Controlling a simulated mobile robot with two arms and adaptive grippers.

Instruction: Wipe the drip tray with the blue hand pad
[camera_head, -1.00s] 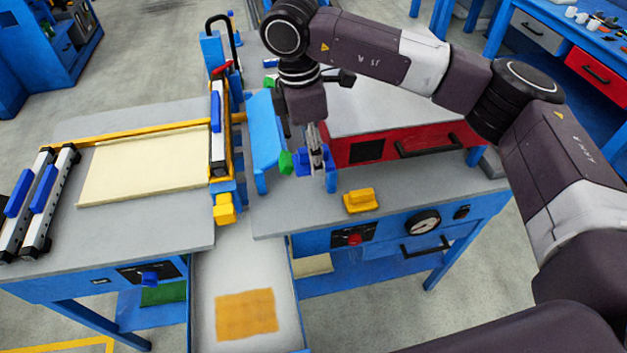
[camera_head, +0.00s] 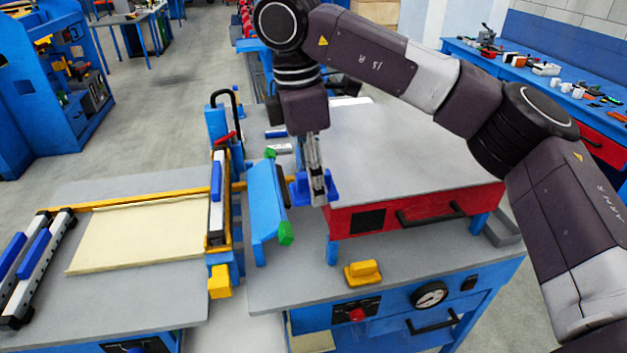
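My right gripper (camera_head: 316,192) points down in the head view, shut on the blue hand pad (camera_head: 332,188), whose blue sides show on both sides of the fingers. The pad is close to the left front corner of the red drawer unit, above the grey bench; its exact height is hard to tell. The drip tray (camera_head: 240,338) shows only as a pale strip at the bottom edge, between the two grey tabletops; the rest is cut off. My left gripper is not in view.
A yellow pad-like block (camera_head: 363,273) sits on the grey bench. A blue sloped panel with green ends (camera_head: 264,205) stands left of the gripper. The red drawer unit (camera_head: 400,208) stands to the right. A cream sheet (camera_head: 140,236) lies on the left table.

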